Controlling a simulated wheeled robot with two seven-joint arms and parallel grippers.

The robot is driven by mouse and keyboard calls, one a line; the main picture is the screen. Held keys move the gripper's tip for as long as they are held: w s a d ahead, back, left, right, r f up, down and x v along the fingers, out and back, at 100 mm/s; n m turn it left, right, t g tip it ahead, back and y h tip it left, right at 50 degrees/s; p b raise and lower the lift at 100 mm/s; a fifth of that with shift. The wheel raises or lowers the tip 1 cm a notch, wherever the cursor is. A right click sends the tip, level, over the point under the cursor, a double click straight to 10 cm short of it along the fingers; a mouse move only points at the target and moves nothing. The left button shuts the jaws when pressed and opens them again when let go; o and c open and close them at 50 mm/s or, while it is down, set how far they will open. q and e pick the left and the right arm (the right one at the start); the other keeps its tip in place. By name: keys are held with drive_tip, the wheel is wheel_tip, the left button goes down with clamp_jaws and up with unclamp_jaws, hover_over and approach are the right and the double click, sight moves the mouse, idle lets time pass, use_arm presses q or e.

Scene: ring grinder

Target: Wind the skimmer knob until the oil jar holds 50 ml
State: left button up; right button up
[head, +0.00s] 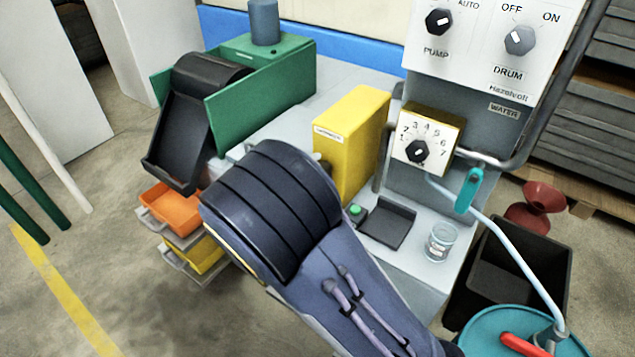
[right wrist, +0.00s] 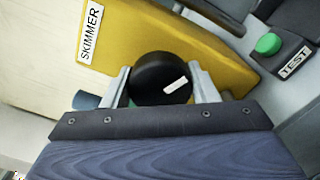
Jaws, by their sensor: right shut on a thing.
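The skimmer is a yellow box (head: 352,140) on the grey machine; its SKIMMER label (right wrist: 90,32) reads clearly in the right wrist view. Its round black knob (right wrist: 160,82) has a white mark pointing to the right. My right gripper (right wrist: 160,70) is shut on the knob, one finger on each side. In the head view my right arm hides the knob and fingers. A clear glass jar (head: 440,243) stands upright on the machine's ledge; I cannot read its level or tell whether it holds oil. My left gripper is not in view.
A green TEST button (right wrist: 268,43) sits beside the skimmer. A numbered dial (head: 418,150), a teal lever (head: 469,190) and the PUMP and DRUM switches (head: 520,40) are behind. A black bin (head: 515,270) and teal drum (head: 490,335) stand at right; an orange tray (head: 172,207) at left.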

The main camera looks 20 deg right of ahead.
drive_tip(key=shift+f+m+b, duration=0.15)
drive_tip(key=shift+m+b, duration=0.75)
drive_tip(key=shift+m, duration=0.2)
drive_tip(key=o, duration=1)
drive_tip(key=shift+c, duration=0.2)
drive_tip(key=v, duration=0.8)
drive_tip(key=shift+p, duration=0.4)
